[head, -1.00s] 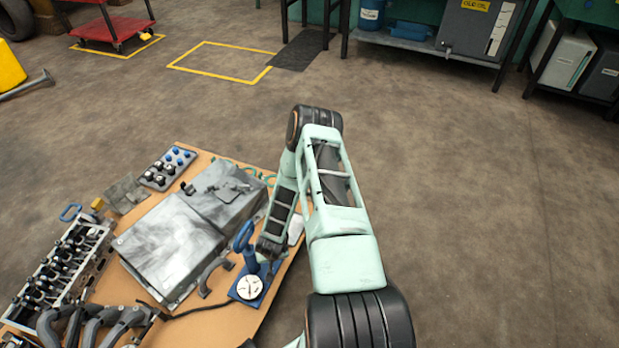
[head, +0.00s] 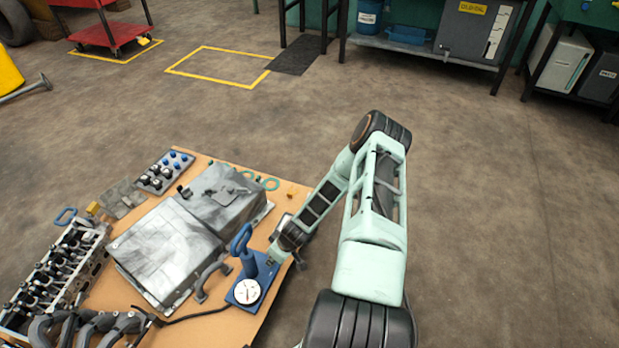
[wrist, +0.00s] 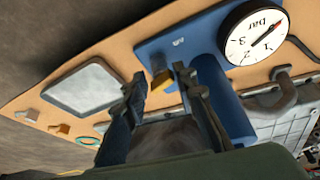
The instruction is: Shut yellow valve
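The yellow valve (wrist: 162,81) shows in the wrist view as a small yellow lever or knob at the edge of a blue base (wrist: 150,52). My gripper (wrist: 157,85) is open, its two dark fingers on either side of the valve. The valve appears closer to the right finger; I cannot tell whether they touch. In the head view my gripper (head: 290,240) is beside the blue pump (head: 249,266), on its right. The valve cannot be made out there. A round white gauge (head: 247,291) sits on the pump's base; it also shows in the wrist view (wrist: 257,36).
The pump stands at the right edge of a tan bench (head: 215,322). A grey metal case (head: 168,245) and a bent pipe (head: 212,277) lie to its left. A pale rectangular tray (wrist: 82,90) and small brass pieces (wrist: 58,129) lie near the gripper. Floor to the right is clear.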

